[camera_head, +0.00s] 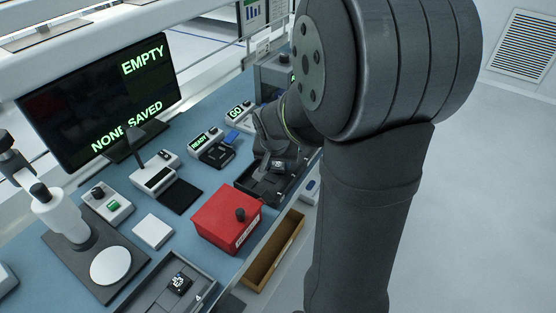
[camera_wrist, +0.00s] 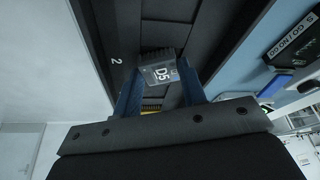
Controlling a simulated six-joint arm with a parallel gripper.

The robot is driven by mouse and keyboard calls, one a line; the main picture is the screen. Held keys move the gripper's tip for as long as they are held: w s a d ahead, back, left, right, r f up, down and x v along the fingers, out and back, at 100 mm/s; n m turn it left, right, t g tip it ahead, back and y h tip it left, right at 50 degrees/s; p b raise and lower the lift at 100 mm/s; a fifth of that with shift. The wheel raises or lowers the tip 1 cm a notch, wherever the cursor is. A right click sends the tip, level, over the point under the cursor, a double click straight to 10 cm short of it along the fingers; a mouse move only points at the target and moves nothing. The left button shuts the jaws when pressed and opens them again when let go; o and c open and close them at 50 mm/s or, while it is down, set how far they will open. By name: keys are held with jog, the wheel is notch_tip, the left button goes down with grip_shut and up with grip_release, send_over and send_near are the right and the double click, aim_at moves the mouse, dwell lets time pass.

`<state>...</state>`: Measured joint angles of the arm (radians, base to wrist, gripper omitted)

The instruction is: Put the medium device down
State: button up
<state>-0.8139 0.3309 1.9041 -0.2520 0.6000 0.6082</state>
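A dark device with a white label reading D5 (camera_wrist: 160,72) is between the two fingers of my gripper (camera_wrist: 160,80) in the wrist view. The fingers appear to press on its sides. Behind it is a dark tray with compartments (camera_wrist: 115,30), one marked 2. In the head view the device (camera_head: 279,166) shows at my gripper (camera_head: 272,163), over the dark tray (camera_head: 262,190) at the bench's right edge. I cannot tell whether the device touches the tray floor. Much of my gripper is hidden by my arm in the head view.
A red box (camera_head: 222,220) with a black knob stands close by the tray. A similar device (camera_head: 180,283) lies in a front tray (camera_head: 150,298). An open-topped brown bin (camera_head: 262,275) is beside the bench. The monitor (camera_head: 95,95) reads EMPTY, NONE SAVED.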

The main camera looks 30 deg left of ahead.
jog(key=o, duration=0.4)
jog(key=shift+r, duration=0.1)
jog(key=shift+r, duration=0.35)
jog(key=v, duration=1.2)
jog(key=shift+d, duration=0.1)
